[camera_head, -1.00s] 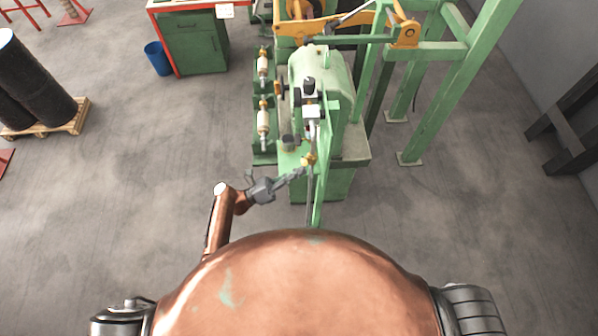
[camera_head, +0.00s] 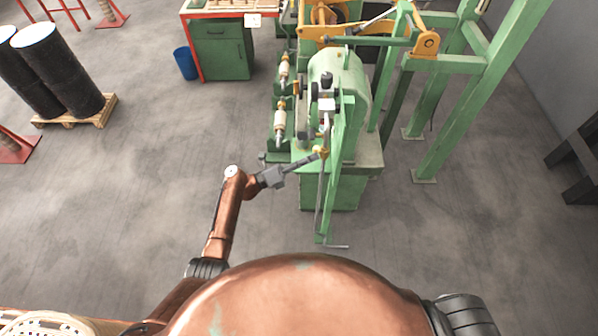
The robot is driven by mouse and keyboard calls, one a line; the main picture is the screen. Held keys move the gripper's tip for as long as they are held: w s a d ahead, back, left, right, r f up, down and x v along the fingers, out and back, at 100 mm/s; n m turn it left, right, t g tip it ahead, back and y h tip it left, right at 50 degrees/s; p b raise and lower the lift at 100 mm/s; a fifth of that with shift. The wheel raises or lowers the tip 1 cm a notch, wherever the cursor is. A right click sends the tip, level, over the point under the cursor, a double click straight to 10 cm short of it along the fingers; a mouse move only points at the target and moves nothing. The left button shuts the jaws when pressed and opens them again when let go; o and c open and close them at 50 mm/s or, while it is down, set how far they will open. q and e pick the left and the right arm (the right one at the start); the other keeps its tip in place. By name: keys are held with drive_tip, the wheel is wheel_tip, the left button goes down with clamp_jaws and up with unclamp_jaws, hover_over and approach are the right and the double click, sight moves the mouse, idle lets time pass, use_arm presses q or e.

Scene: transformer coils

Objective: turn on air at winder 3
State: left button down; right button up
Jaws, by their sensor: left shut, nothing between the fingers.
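The green winder (camera_head: 338,75) stands in front of me, with a green upright post (camera_head: 335,180) on its near side. A small brass-coloured valve (camera_head: 322,152) sits on the pipe along this post. My left gripper (camera_head: 316,157) is shut and empty, its fingertips at the valve; I cannot tell whether they touch it. A dark-topped air unit (camera_head: 326,92) is mounted higher on the post. My right gripper is not in view.
A green cabinet (camera_head: 222,52) and a blue bin (camera_head: 186,63) stand at the back left. Black drums stand on a pallet (camera_head: 105,108) at far left. A green frame (camera_head: 470,100) stands at right.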

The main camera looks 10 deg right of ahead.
use_arm(q)
drive_tip(key=shift+w+d+r, duration=0.1)
drive_tip(key=shift+w+r, duration=0.25)
drive_tip(key=shift+w, duration=0.25)
drive_tip(key=shift+w+r, duration=0.35)
drive_tip(key=shift+w, duration=0.2)
drive_tip(key=shift+w+r, duration=0.1)
drive_tip(key=shift+w, duration=0.05)
